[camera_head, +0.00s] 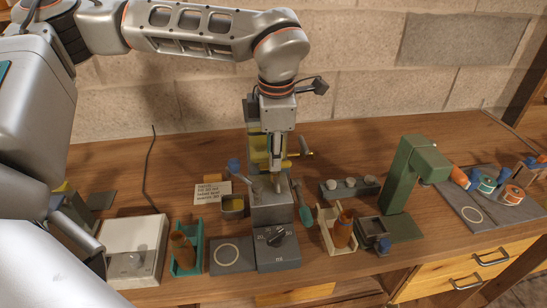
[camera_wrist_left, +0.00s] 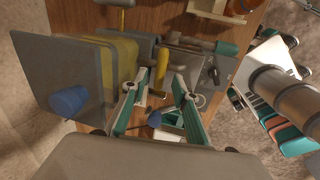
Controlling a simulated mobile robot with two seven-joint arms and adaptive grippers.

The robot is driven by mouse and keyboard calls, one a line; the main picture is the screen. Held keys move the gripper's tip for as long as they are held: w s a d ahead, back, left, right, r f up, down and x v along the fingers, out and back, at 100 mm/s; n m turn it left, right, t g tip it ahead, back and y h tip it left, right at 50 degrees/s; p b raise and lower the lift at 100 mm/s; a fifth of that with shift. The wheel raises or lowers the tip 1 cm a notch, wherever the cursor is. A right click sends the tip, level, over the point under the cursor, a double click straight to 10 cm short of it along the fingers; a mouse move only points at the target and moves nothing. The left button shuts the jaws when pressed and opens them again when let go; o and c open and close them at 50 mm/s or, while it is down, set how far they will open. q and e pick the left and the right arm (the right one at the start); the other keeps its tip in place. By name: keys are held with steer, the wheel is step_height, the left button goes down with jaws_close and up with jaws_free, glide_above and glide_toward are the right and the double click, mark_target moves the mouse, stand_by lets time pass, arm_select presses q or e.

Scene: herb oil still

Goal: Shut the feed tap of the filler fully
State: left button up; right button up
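The filler stands at mid-bench, with a grey base, a dial (camera_head: 278,238) on its front and a yellow-filled tank (camera_head: 258,143) behind. The tank also shows in the left wrist view (camera_wrist_left: 122,62). A brass handle with a dark end (camera_head: 301,154) sticks out at the tank's right; its yellow bar is at the wrist view's top edge (camera_wrist_left: 122,4). My left gripper (camera_head: 277,178) points down over the filler, in front of the tank. Its teal-lined fingers (camera_wrist_left: 158,88) are apart. A yellow upright piece (camera_wrist_left: 162,66) shows between or just beyond the tips; contact is unclear. My right gripper is not visible.
A white box (camera_head: 136,245), a teal holder (camera_head: 187,252) and a ringed pad (camera_head: 226,256) are at left. A cream holder (camera_head: 328,222), a green press (camera_head: 405,175) and a tray of spools (camera_head: 470,210) are at right. A note (camera_head: 212,192) lies behind.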

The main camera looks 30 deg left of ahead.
arm_select(q)
step_height(320, 180, up, 10)
steer(key=s+d, duration=0.1)
steer(key=shift+s+f, duration=0.25)
steer(key=shift+s, duration=0.1)
steer(key=shift+d+f, duration=0.1)
